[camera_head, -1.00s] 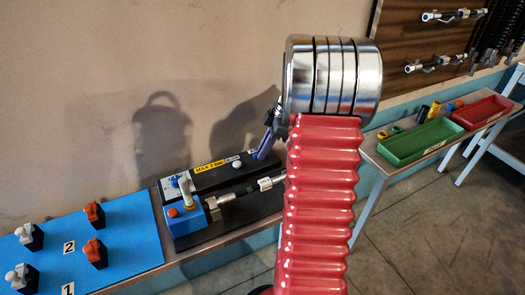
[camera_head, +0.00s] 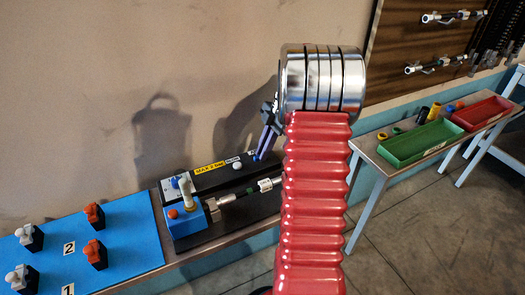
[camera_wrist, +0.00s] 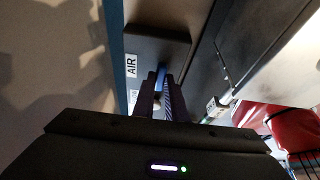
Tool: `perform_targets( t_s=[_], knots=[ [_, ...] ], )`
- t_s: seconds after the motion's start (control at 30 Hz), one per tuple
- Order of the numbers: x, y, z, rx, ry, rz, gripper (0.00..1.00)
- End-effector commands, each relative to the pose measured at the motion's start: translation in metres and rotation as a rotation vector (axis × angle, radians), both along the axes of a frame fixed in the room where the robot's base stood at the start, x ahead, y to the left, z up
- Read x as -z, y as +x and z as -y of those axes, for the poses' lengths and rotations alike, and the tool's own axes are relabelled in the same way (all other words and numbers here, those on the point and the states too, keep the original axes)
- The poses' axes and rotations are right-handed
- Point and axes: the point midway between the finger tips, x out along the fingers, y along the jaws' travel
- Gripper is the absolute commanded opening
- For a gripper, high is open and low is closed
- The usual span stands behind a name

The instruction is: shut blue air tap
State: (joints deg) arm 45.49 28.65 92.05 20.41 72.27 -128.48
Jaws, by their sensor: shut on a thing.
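The blue air tap (camera_wrist: 161,78) shows only as a small blue piece between my fingers in the wrist view, beside a white AIR label (camera_wrist: 131,65) on a dark block. My gripper (camera_wrist: 162,90) is shut on it. In the head view my gripper (camera_head: 262,146) reaches down, tilted, at the right end of the black bench panel (camera_head: 210,180). The tap is mostly hidden there by my fingers and my red arm. I cannot tell which way its handle is turned.
A blue box with a red button (camera_head: 173,214) and a pale upright lever (camera_head: 186,191) stand left of my gripper. A hose fitting (camera_head: 228,198) runs along the panel. A blue mat (camera_head: 120,240) holds several switches. Green (camera_head: 420,143) and red (camera_head: 482,113) trays lie right.

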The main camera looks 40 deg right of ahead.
Motion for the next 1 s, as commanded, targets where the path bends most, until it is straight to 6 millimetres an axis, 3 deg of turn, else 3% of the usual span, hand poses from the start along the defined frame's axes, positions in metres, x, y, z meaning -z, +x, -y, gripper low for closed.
perform_targets(
  t_s=[0.1, 0.13, 0.37, 0.77, 1.0],
  knots=[
    [-0.001, 0.002, 0.003, 0.001, -0.009, 0.006, 0.0],
    [-0.001, 0.002, 0.003, 0.002, -0.009, 0.007, 0.14],
    [0.0, 0.001, 0.002, 0.001, -0.006, 0.003, 0.3],
    [-0.006, 0.0, 0.003, 0.002, -0.004, 0.003, 0.3],
    [-0.034, -0.003, 0.015, 0.002, -0.006, 0.004, 0.3]
  ],
)
